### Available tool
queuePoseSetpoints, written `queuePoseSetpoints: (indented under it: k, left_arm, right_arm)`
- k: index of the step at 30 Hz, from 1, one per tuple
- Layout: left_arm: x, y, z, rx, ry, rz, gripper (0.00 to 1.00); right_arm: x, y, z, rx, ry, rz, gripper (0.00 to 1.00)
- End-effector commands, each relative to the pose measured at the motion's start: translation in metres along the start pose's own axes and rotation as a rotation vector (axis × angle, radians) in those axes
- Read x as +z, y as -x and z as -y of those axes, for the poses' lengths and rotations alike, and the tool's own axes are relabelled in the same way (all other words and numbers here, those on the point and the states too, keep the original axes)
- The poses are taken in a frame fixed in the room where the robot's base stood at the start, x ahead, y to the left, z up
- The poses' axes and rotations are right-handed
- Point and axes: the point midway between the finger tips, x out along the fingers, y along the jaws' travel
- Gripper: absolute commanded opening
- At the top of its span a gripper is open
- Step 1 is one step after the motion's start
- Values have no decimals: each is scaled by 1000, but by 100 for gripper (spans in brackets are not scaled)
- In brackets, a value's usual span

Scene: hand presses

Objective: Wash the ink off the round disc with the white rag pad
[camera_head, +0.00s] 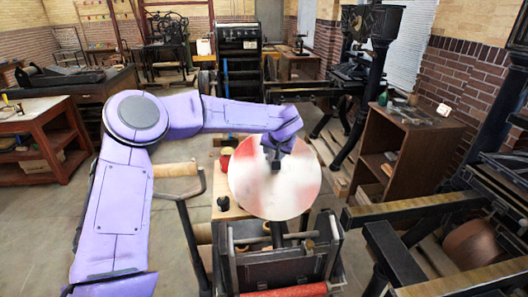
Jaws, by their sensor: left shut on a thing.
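The round disc (262,200) stands tilted on the dark press in the middle. Red ink shows at its upper left, fading to pink smears around its middle, and its right and lower parts look pale. My left gripper (277,163) is over the upper middle of the disc, pointing down at its face. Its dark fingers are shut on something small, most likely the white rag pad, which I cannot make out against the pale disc. I cannot tell whether it touches the face. My right gripper is not in view.
A red ink roller (290,291) lies at the front of the press. A small red tin (226,158) and a black pot (223,203) stand left of the disc. A wooden cabinet (405,150) and dark press rails (420,207) stand to the right. Open floor lies at left.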

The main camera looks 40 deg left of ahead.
Motion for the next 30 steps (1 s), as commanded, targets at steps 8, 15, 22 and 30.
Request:
queuePoseSetpoints:
  k: [8,15,22,30]
  left_arm:
    - [-10,-1,-22,-1,0,2,24]
    - [-24,0,-52,-1,-2,-1,24]
    - [-32,1,-70,0,0,1,24]
    - [-33,3,-69,0,0,0,24]
  right_arm:
    - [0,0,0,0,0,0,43]
    - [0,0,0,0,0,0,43]
    - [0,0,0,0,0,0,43]
    - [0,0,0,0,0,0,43]
